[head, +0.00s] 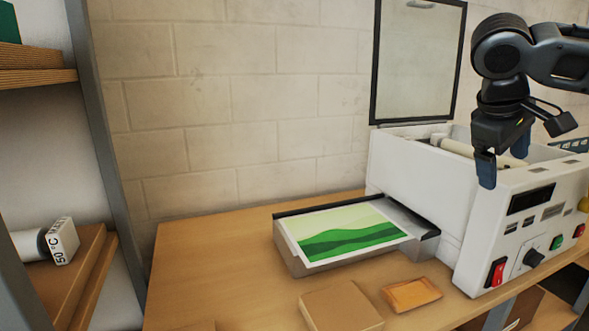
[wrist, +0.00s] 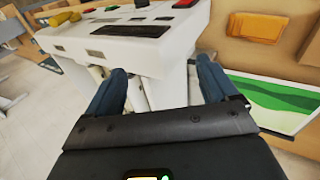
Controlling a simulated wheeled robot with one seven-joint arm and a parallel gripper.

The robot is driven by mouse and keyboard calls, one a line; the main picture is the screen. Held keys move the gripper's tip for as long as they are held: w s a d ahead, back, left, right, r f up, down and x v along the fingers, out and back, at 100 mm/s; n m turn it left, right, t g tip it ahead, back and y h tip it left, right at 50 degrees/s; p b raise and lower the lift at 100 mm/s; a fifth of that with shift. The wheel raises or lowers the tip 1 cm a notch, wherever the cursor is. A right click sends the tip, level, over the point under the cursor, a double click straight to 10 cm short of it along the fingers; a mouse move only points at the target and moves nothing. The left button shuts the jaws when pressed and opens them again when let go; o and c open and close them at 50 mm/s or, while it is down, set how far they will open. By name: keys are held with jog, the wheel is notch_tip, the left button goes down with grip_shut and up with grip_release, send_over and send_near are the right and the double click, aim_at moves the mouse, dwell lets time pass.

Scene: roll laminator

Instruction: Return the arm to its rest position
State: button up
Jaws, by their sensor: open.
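My gripper (head: 503,160) hangs from my black arm at the upper right of the head view, over the front of the white laminator (head: 410,170). Its two blue fingers are apart with nothing between them. In the wrist view my gripper (wrist: 160,90) shows both fingers spread, with the laminator (wrist: 130,50) behind them. The laminator's lid (head: 418,60) stands raised against the wall, and a pale roller shows inside the housing. A print with green hills (head: 345,232) lies on the feed tray (head: 292,262) at the laminator's left; it also shows in the wrist view (wrist: 275,100).
The wooden table (head: 200,270) has free room left of the tray. A cardboard box (head: 340,306) and an orange packet (head: 412,294) lie at its front. The laminator panel has a red switch (head: 496,272) and a dark knob (head: 534,258).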

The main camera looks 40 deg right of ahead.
jog(key=w+a+f+n+t+y, duration=0.3)
jog(key=w+a+t+y, duration=0.4)
jog(key=w+a, duration=1.1)
jog(key=w+a+m+t+y, duration=0.1)
jog(key=w+a+t+y, duration=0.3)
jog(key=a, duration=0.5)
jog(key=w+a+m+t+y, duration=0.1)
jog(key=w+a+t, duration=0.1)
jog(key=a+t, duration=0.6)
jog(key=s+a+f+m+g+h, duration=0.1)
jog(key=s+a+f+m+h, duration=0.25)
jog(key=s+f, duration=0.55)
jog(key=s+a+f+m+h, duration=0.2)
jog(key=s+a+f+h, duration=0.15)
jog(key=s+f, duration=0.55)
jog(key=s+d+f+n+g+y, duration=0.1)
jog(key=s+n, duration=0.6)
jog(key=s, duration=1.6)
notch_tip(320, 180, down, 2)
jog(key=shift+s+d+f+g, duration=0.25)
jog(key=shift+d+g, duration=0.45)
jog(key=shift+d, duration=0.5)
jog(key=shift+n, duration=0.25)
